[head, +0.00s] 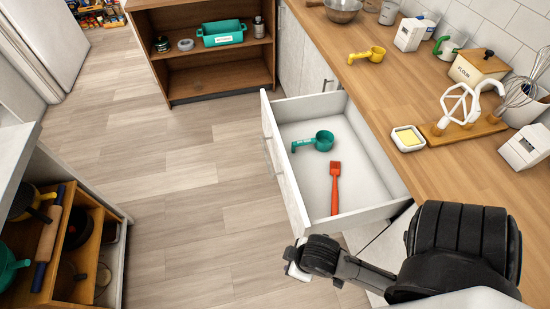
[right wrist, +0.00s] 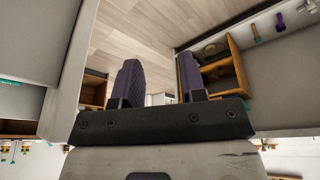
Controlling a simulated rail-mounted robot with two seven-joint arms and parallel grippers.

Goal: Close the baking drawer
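The baking drawer (head: 285,165) is pulled out from under the wooden counter, its light front panel facing left. Inside lie a teal measuring cup (head: 323,140) and a red brush (head: 335,185). My right arm comes in from the lower right, and its gripper end (head: 297,268) is beside the near end of the drawer front; I cannot tell whether they touch. In the right wrist view my right gripper (right wrist: 160,78) has its two dark fingers apart with nothing between them. My left gripper is not in view.
The counter (head: 400,100) holds a yellow measuring cup (head: 367,55), a butter dish (head: 408,138) and a whisk (head: 520,92). An open shelf (head: 218,72) stands beyond the drawer. The floor (head: 180,160) between is clear.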

